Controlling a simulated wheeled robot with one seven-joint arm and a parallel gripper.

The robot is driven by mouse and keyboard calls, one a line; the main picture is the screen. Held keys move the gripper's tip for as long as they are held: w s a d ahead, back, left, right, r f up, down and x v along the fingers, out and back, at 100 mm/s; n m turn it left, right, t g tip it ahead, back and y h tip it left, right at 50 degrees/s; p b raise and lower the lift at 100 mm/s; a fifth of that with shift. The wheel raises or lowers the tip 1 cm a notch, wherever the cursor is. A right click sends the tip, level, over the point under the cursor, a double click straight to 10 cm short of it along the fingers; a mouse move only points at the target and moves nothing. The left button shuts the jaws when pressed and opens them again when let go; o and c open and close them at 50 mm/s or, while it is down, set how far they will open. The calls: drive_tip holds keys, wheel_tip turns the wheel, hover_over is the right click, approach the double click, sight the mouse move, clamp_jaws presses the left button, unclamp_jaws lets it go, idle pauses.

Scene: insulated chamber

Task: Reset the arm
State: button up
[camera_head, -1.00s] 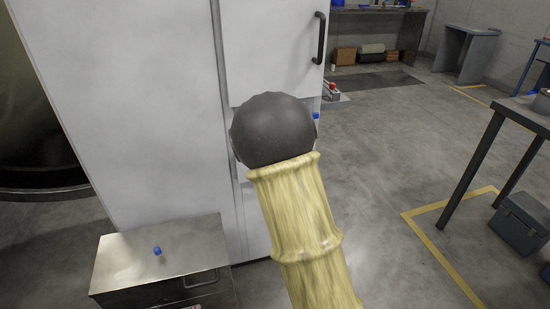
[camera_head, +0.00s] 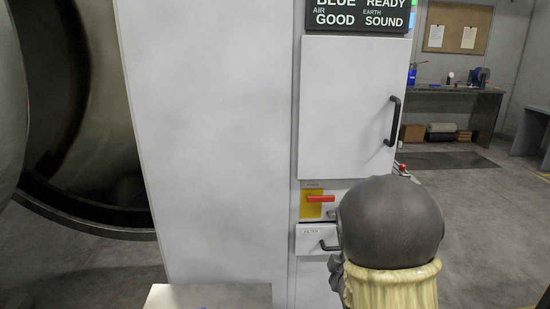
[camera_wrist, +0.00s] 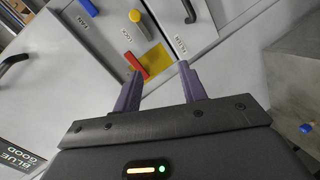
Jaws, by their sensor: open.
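My gripper (camera_wrist: 160,70) is open in the wrist view, with two purple fingers apart and nothing between them. Beyond the fingers is the white cabinet front with a red handle (camera_wrist: 133,64) on a yellow plate (camera_wrist: 156,61). In the head view, my arm's dark rounded joint and yellow sleeve stand at the lower right and hide most of the gripper. The red handle (camera_head: 320,199) shows left of my arm, above a drawer labelled FILTER (camera_head: 308,241).
A white cabinet (camera_head: 215,130) fills the middle, with a black-handled door (camera_head: 350,110) and a status sign (camera_head: 357,16). A large round chamber opening (camera_head: 95,120) is at left. A low metal box (camera_head: 170,297) stands in front. A workbench (camera_head: 450,100) is far right, beyond open floor.

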drive_tip(key=s+a+f+m+g+y, duration=0.1)
drive_tip(key=s+a+f+m+g, duration=0.1)
drive_tip(key=s+m+g, duration=0.7)
drive_tip(key=s+a+f+m+g, duration=0.3)
drive_tip(key=s+m, duration=0.1)
drive_tip(key=s, duration=0.9)
drive_tip(key=w+p+v, duration=0.3)
drive_tip(key=p+v, duration=1)
drive_tip(key=p, duration=0.1)
drive_tip(key=w+r+p+v, duration=0.1)
drive_tip(key=w+p+v, duration=0.2)
drive_tip(key=p+v, duration=1)
drive_tip(key=shift+w+d+r+p, duration=0.15)
drive_tip(key=shift+w+r+p, duration=0.3)
drive_tip(key=shift+r, duration=0.05)
